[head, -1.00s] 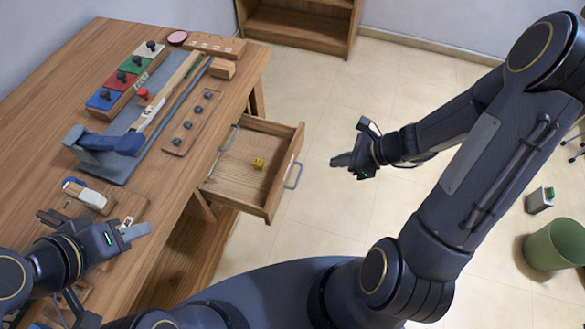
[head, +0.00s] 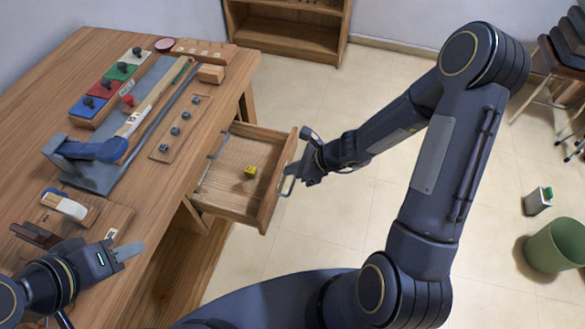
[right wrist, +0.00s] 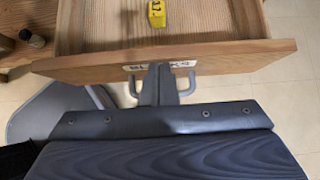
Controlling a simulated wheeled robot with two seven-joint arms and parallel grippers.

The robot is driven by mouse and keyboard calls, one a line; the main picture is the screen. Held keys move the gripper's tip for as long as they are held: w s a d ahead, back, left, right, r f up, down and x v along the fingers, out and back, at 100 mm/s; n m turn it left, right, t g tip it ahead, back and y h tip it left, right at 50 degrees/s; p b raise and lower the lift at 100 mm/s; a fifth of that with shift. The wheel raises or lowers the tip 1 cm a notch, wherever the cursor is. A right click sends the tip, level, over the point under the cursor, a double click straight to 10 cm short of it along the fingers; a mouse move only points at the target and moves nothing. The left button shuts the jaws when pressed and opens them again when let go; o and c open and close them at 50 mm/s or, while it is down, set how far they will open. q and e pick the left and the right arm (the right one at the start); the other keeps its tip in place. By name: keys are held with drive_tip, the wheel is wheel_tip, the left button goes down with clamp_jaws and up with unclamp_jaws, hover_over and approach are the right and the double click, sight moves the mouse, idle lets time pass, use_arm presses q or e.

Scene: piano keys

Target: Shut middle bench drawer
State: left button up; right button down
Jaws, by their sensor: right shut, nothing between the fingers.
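The wooden drawer (head: 222,203) is pulled out from the bench (head: 130,205), with a yellow block (head: 250,172) inside. Its front carries a grey handle (head: 286,186). My right gripper (head: 292,170) is shut and empty, with its tips at the outer face of the drawer front beside the handle. In the right wrist view, the shut fingers (right wrist: 158,80) point at the drawer front (right wrist: 225,56) between the handle's two ends and cover part of a label. Actual contact is hard to tell. My left gripper (head: 128,252) hangs over the near bench top; its finger gap is unclear.
A tool board (head: 98,176) and a block with coloured panels (head: 112,88) lie on the bench top. A shelf (head: 285,38) stands at the back wall. A green bin (head: 556,246) and stacked chairs are at the right.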

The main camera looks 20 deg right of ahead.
drive_tip(key=w+a, duration=0.1)
drive_tip(key=a, duration=0.1)
drive_tip(key=w+a+b, duration=0.1)
drive_tip(key=a, duration=0.1)
drive_tip(key=w+a+b, duration=0.1)
drive_tip(key=w+a, duration=0.1)
drive_tip(key=shift+a+f, duration=0.1)
drive_tip(key=w+a, duration=0.1)
drive_tip(key=a, duration=0.1)
drive_tip(key=w+a, duration=0.3)
drive_tip(key=a, duration=0.2)
drive_tip(key=shift+w+p, duration=0.35)
drive_tip(key=shift+w+a, duration=0.25)
drive_tip(key=shift+a, duration=0.05)
drive_tip(key=shift+d, duration=0.1)
